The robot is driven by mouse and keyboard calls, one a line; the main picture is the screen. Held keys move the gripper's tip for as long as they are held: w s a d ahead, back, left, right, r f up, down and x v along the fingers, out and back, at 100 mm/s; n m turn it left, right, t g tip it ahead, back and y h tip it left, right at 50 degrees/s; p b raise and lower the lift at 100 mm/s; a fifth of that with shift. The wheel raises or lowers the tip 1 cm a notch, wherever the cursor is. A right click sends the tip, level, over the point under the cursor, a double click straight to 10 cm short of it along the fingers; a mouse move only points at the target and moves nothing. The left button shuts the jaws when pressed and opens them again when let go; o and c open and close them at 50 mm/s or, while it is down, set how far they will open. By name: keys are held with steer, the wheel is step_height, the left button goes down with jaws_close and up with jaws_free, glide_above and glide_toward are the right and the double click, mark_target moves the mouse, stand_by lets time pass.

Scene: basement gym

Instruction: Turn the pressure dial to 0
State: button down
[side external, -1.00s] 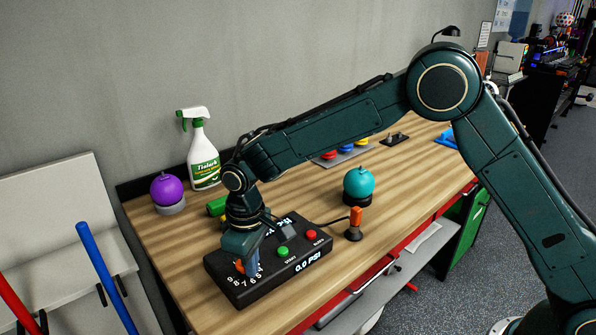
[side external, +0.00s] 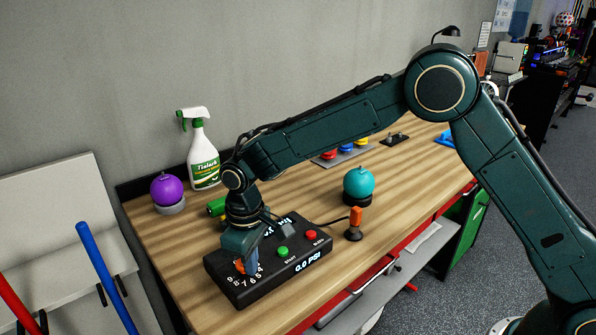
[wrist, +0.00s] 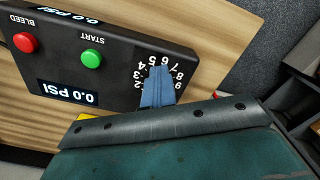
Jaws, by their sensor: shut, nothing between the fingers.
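The black pressure box (side external: 232,291) lies on the bench, with a dial scale of white numbers. It also shows upside down in the wrist view (wrist: 118,48). Its display (side external: 307,261) reads 0.0 PSI. My gripper (side external: 249,269) points down over the number scale, with its blue fingertip (wrist: 158,87) at the middle of the ring of numbers. The fingers are shut. They cover the dial knob, so its pointer and setting are hidden. Numbers from about 2 to 9 show around the fingertip; I cannot see the 0.
On the box are a green START button (side external: 282,252) and a red BLEED button (side external: 311,235). Nearby stand an orange-handled lever (side external: 355,217), a teal ball (side external: 359,183), a purple ball (side external: 166,188) and a spray bottle (side external: 203,158). Bare wood lies in front of the box.

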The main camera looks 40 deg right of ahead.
steer(key=shift+w+d, duration=0.35)
steer(key=shift+d, duration=0.2)
steer(key=shift+w+d, duration=0.2)
steer(key=shift+w, duration=0.15)
stand_by(0.6)
steer(key=shift+s+d, duration=0.1)
steer(key=shift+d, duration=0.05)
steer(key=shift+s+d, duration=0.2)
steer(key=shift+d, duration=0.05)
step_height(320, 180, up, 6)
stand_by(1.0)
